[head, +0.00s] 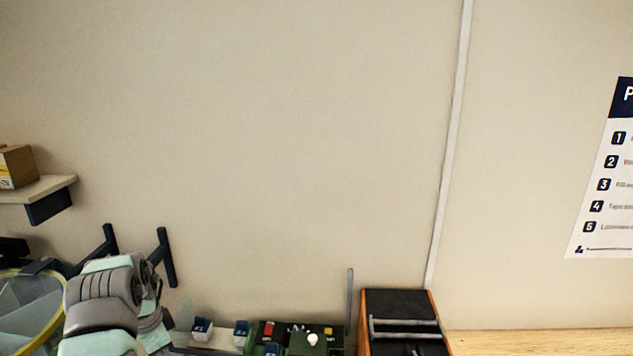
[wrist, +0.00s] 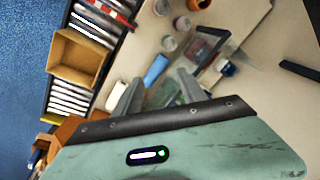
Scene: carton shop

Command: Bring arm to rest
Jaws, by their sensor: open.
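My arm (head: 100,308) shows at the lower left of the head view, grey and pale green, in front of the wall; its gripper end cannot be made out there. In the wrist view my gripper (wrist: 160,97) has its two grey fingers spread apart. No held thing shows between them. Past the fingers lies a pale work surface (wrist: 222,20) with small things on it.
An open cardboard box (wrist: 78,58) stands by racks of stacked items in the wrist view. A blue item (wrist: 155,70) and several jars lie near the fingers. In the head view, an orange-sided black box (head: 400,300) stands by a wooden top (head: 540,343); a shelf (head: 40,189) juts out left.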

